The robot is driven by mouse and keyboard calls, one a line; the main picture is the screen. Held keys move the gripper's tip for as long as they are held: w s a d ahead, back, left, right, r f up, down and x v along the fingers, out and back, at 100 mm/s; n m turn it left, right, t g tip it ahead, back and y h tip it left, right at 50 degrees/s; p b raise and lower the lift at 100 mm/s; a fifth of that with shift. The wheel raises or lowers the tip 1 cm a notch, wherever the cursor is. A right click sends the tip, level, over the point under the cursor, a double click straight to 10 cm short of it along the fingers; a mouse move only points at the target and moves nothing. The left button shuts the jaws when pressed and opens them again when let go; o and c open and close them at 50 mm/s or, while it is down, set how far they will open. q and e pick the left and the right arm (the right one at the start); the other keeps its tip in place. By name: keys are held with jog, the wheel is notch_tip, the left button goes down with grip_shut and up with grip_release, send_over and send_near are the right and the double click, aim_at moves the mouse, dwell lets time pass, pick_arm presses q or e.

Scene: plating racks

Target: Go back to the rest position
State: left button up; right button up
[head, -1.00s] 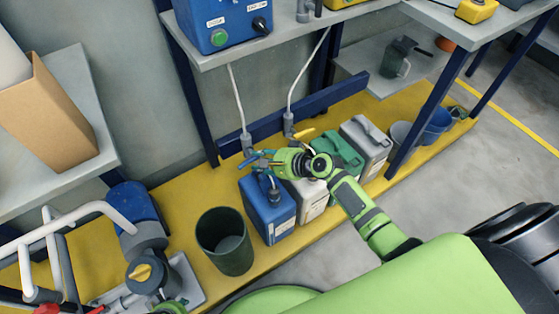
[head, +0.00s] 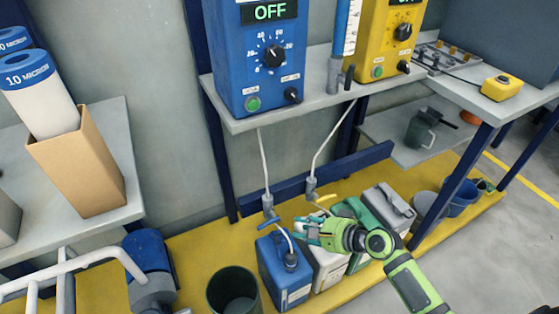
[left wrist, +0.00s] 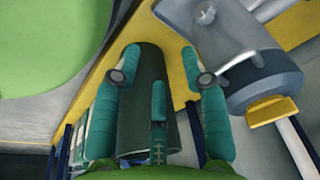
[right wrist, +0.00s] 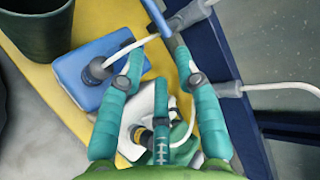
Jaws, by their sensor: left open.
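My right gripper (head: 300,229) is over the row of jerrycans, beside the hanging suction fittings. In the right wrist view its fingers (right wrist: 158,58) are apart, with nothing visibly held. A blue bar of a grey fitting (right wrist: 157,18) shows just beyond the fingertips; I cannot tell if they touch. My left gripper is out of the head view. In the left wrist view its fingers (left wrist: 159,60) are spread and empty, with a dark green bin (left wrist: 150,60) beyond them.
A blue jerrycan (head: 270,262) with a tube in its neck stands near the dark bin (head: 234,289) on the yellow platform (head: 187,250). A shelf edge (head: 240,124) carries blue (head: 256,80) and yellow (head: 380,50) pump boxes above. White pipes (head: 70,265) stand at lower left.

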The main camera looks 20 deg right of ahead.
jog(key=s+f+n+g+h, duration=0.7)
jog(key=s+f+n, duration=0.8)
jog(key=s+f, duration=0.45)
pick_arm(q)
jog(key=s+a+r+p, duration=0.1)
jog(key=s+r+p, duration=0.1)
jog(key=s+p, duration=0.7)
jog(key=s+a+r+g+p, duration=0.1)
jog(key=s+a+r+p, duration=0.1)
jog(key=s+p, duration=0.6)
jog(key=p, duration=0.6)
jog(key=shift+s+r+g+p, duration=0.15)
jog(key=shift+s+g+p, duration=0.15)
jog(key=shift+s+p, duration=0.05)
pick_arm(e)
jog(key=s+d+r, duration=0.1)
jog(key=s+r, duration=0.1)
jog(key=s, duration=0.8)
jog(key=s+d+r+g, duration=0.1)
jog(key=s+r, duration=0.2)
jog(key=s, duration=0.7)
jog(key=shift+s+d+r+n, duration=0.15)
jog(key=shift+d+r+n, duration=0.15)
jog(key=shift+n, duration=0.1)
